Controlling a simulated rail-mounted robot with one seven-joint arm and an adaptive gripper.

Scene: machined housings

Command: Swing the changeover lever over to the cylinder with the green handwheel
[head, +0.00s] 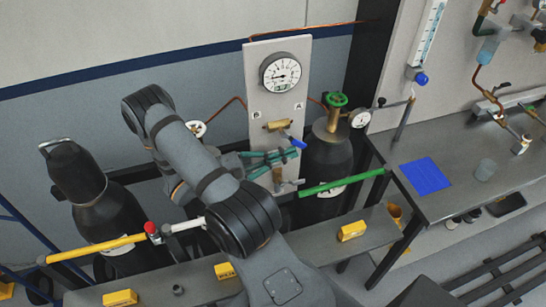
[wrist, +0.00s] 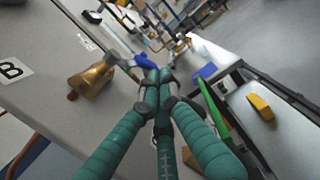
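The brass changeover valve (head: 278,125) sits on the pale upright panel (head: 262,75) below a round gauge. Its lever has a blue grip (head: 297,142) that points right and down, toward the dark cylinder (head: 328,160) with the green handwheel (head: 337,100). In the wrist view the brass body (wrist: 92,80) is left of my fingers and the blue grip (wrist: 143,61) is by their tips. My gripper (head: 296,153) has teal fingers drawn together; in the wrist view the tips (wrist: 158,76) meet. The grip is close to them; I cannot tell whether they touch.
A green bar (head: 342,183) crosses before the right cylinder; a yellow bar (head: 95,249) crosses the left one. A grey bench (head: 460,190) with a blue mat (head: 425,175) stands at the right.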

